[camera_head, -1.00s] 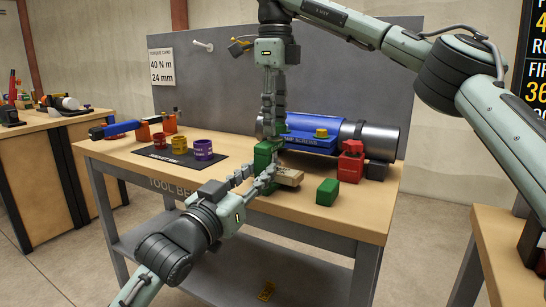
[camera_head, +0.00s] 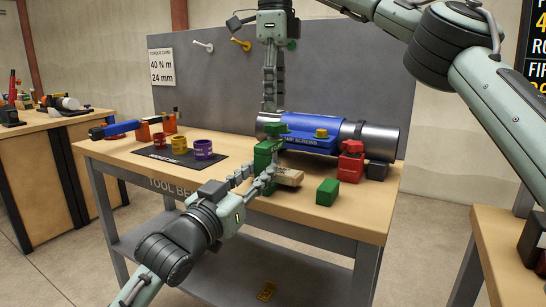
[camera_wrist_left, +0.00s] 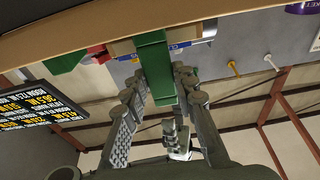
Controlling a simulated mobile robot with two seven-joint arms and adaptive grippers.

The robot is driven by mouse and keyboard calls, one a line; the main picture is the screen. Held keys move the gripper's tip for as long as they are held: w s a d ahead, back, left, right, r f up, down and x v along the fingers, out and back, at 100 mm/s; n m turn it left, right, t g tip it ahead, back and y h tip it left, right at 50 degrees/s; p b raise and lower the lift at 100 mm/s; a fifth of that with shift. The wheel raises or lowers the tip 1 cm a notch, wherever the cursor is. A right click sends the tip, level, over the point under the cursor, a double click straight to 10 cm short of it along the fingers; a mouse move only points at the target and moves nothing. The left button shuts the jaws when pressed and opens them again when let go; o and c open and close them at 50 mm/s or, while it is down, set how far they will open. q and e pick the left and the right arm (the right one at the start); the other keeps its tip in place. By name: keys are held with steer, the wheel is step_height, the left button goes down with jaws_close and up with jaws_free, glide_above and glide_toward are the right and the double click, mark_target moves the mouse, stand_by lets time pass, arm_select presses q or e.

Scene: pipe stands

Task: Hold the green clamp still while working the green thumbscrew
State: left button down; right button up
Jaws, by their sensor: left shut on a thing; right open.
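The green clamp (camera_head: 263,161) stands upright near the front middle of the bench, and its green body also shows between my left fingers in the left wrist view (camera_wrist_left: 155,62). My left gripper (camera_head: 266,184) is shut on the lower part of the clamp. The green thumbscrew (camera_head: 277,130) sits at the top of the clamp, beside the blue support. My right gripper (camera_head: 269,108) is open, pointing down just above the thumbscrew, apart from it. The fingers partly hide the clamp's lower part.
A red clamp (camera_head: 350,163), a loose green block (camera_head: 327,192) and a wooden block (camera_head: 289,177) are close by. Red, yellow and purple cups (camera_head: 203,149) stand on a dark mat at left.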

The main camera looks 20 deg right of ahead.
steer(key=shift+r, duration=0.65)
steer(key=shift+f, duration=0.1)
